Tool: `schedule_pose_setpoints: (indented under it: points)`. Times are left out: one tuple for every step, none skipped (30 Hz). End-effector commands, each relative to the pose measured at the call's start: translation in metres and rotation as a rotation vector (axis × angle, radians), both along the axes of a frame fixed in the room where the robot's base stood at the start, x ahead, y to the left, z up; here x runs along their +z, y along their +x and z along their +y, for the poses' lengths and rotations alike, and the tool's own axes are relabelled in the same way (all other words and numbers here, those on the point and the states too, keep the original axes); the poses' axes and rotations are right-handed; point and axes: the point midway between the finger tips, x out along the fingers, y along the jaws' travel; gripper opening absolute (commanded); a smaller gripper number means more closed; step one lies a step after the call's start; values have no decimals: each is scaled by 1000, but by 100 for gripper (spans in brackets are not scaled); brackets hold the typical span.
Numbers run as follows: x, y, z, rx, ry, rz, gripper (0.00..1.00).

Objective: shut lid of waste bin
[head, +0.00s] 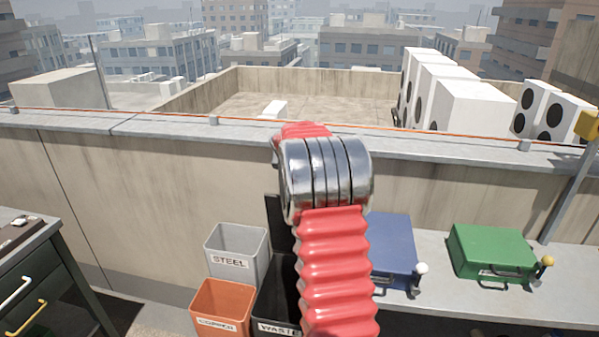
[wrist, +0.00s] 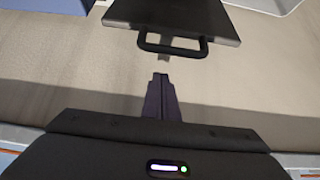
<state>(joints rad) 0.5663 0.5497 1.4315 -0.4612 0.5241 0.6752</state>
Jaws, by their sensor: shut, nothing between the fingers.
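The black waste bin (head: 274,304) stands at the bottom middle of the head view, open at the top and labelled "WASTE". Its dark lid (head: 279,224) stands raised at the back of the bin. My arm hides the right part of both. In the wrist view the dark lid (wrist: 175,17) is at the top, with a black bar handle (wrist: 172,49) along its near edge. My gripper (wrist: 161,77) is shut and empty, its tips just below the handle in the picture with a visible gap. The head view does not show my gripper; it is behind my arm.
A grey steel bin (head: 237,252) and an orange copper bin (head: 222,306) stand left of the waste bin. A blue case (head: 391,246) and a green case (head: 490,250) lie on the bench at right. A parapet wall (head: 180,195) runs behind everything.

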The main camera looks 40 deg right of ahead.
Motion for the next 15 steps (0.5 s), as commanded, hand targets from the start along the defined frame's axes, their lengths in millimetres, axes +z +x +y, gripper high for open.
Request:
schedule_pose_setpoints:
  points:
    - [-1,-3,3,2,0,2,0]
    - [-2,-4,5,1,0,2,0]
    - [-4,-6,8,1,1,2,0]
    - [-5,-7,10,2,1,2,0]
    - [-5,-9,12,2,0,2,0]
    - [-6,-11,14,2,0,2,0]
    - [-7,-12,16,2,-1,1,0]
    - [-8,-13,17,2,0,2,0]
    - [-10,-15,19,2,1,2,0]
    - [-10,-16,21,2,1,2,0]
    - [-11,-16,21,1,0,1,0]
    - [-11,-17,22,1,0,1,0]
    - [-11,-18,23,1,0,1,0]
    - [-11,-18,23,1,0,1,0]
    - [-11,-18,23,1,0,1,0]
